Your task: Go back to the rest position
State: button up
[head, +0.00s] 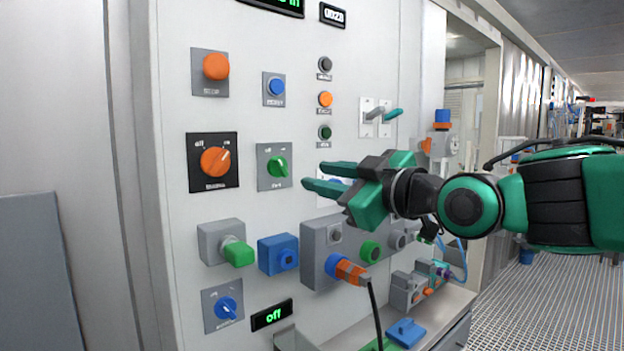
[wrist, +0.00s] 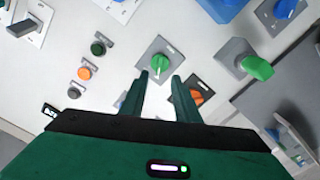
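My gripper (head: 312,176) is green and black and reaches in from the right in the head view. Its two fingers are apart with nothing between them, a little off the panel face. In the wrist view the fingers (wrist: 160,85) point toward the green knob (wrist: 161,62) on its grey plate. The same green knob (head: 278,167) shows left of the fingertips in the head view. A gap appears between the fingers and the knob. A blue control behind the fingers is partly hidden.
A white control panel (head: 180,130) carries several knobs, buttons and connectors. An orange rotary switch (head: 215,161) is on the left. A cable plug (head: 347,270) sticks out below my gripper. A ledge (head: 450,305) juts out at lower right. Grated floor (head: 560,300) lies open at right.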

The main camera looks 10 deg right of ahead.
jog(key=shift+s+d, duration=0.1)
jog(key=shift+s, duration=0.05)
jog(key=s+d+f+m+g+h, duration=0.2)
jog(key=d+f+m+g+h, duration=0.5)
jog(key=d+f, duration=1.4)
jog(key=s+d+f+m+g+h, duration=0.3)
jog(key=s+d+f+m, duration=0.4)
jog(key=s+d+f, duration=0.25)
jog(key=s+d+f+m+g, duration=0.1)
jog(key=s+f+m+g, duration=0.1)
jog(key=s, duration=0.5)
jog(key=s+d+f+m+g, duration=0.1)
jog(key=s+f+m+g, duration=0.1)
jog(key=s, duration=0.6)
jog(key=shift+s+f+m+g, duration=0.15)
jog(key=shift+f+m+g, duration=0.2)
jog(key=shift+m+g, duration=0.3)
jog(key=shift+d, duration=0.1)
